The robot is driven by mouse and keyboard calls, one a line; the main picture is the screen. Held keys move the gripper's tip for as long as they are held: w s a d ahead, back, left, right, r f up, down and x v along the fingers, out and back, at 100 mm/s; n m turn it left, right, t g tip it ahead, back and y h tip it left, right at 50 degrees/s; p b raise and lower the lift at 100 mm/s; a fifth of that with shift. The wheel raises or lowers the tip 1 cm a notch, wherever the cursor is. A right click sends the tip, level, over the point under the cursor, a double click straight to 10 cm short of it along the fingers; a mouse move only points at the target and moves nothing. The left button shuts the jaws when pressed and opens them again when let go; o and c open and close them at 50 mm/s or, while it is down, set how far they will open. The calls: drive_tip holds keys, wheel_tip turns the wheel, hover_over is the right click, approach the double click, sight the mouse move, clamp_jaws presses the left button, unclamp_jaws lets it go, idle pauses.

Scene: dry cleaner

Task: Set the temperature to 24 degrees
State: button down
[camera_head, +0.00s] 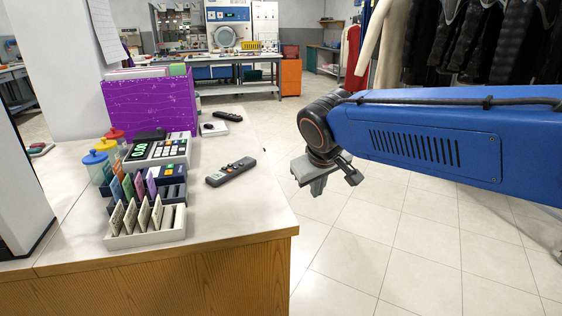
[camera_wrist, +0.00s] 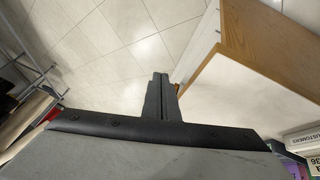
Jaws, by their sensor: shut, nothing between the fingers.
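A dark grey remote control (camera_head: 231,172) with buttons lies on the counter near its right edge. A second, darker remote (camera_head: 228,116) lies further back on the counter. I cannot read a temperature on either one. My gripper (camera_head: 318,188) hangs beyond the counter's right edge, over the floor, to the right of the nearer remote and apart from it. In the wrist view my gripper's fingers (camera_wrist: 160,82) are together and empty, with the floor and the counter's wooden side behind them.
The counter (camera_head: 225,225) holds a cash register (camera_head: 158,150), a purple box (camera_head: 152,103), a card rack (camera_head: 145,238) and colored-lid bottles at left. Open tiled floor (camera_head: 420,240) lies to the right. Hanging clothes (camera_head: 385,40) are at the back right.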

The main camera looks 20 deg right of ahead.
drive_tip(key=s+d+f+m+y, duration=0.1)
drive_tip(key=s+f, duration=0.3)
drive_tip(key=s, duration=0.4)
drive_tip(key=s+d+f+m+y, duration=0.1)
drive_tip(key=s+f, duration=0.4)
drive_tip(key=s, duration=0.3)
drive_tip(key=shift+s+g, duration=0.3)
drive_tip(key=shift+s, duration=0.1)
drive_tip(key=shift+d+r, duration=0.1)
